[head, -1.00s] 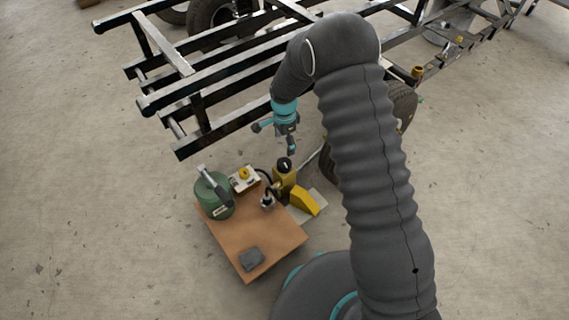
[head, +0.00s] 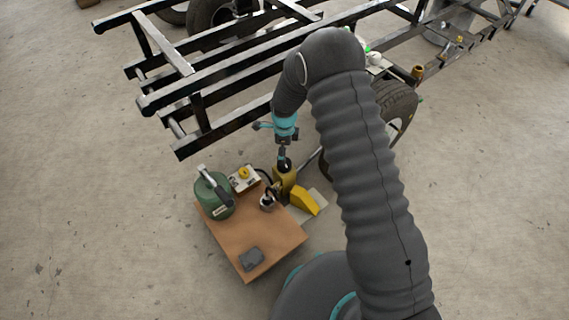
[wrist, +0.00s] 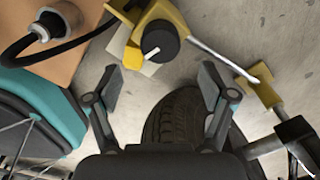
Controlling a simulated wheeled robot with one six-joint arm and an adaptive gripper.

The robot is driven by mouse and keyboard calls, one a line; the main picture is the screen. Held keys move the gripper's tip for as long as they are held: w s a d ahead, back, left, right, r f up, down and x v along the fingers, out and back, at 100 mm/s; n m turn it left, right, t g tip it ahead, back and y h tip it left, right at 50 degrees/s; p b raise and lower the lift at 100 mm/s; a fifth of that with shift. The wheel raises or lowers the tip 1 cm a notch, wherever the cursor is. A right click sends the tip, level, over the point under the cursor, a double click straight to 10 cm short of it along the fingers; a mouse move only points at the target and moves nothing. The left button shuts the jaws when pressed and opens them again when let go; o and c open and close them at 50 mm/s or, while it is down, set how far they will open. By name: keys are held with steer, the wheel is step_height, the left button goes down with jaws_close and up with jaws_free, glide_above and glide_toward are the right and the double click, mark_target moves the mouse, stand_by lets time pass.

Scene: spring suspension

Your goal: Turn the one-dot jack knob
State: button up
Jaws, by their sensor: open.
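The jack is a yellow body (head: 286,183) standing beside the brown board. A black knob sits on top of it, and the knob (wrist: 160,39) shows in the wrist view with one white bar mark. I cannot make out a dot on it. My gripper (wrist: 160,83) is open and empty, its fingers spread to either side, with the knob ahead of and between the fingertips. In the head view my gripper (head: 283,153) is just above the jack's top. Whether a finger touches the knob cannot be told there.
A green canister (head: 213,199), a white box with a yellow button (head: 244,178) and a grey pad (head: 251,259) are on the brown board (head: 272,241). A black steel frame (head: 215,85) and a tyre (head: 397,105) stand close behind. Open floor lies left.

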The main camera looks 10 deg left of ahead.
mark_target(286, 168)
step_height(286, 168, down, 8)
steer(key=shift+f, duration=0.1)
stand_by(0.4)
steer(key=c, duration=1.2)
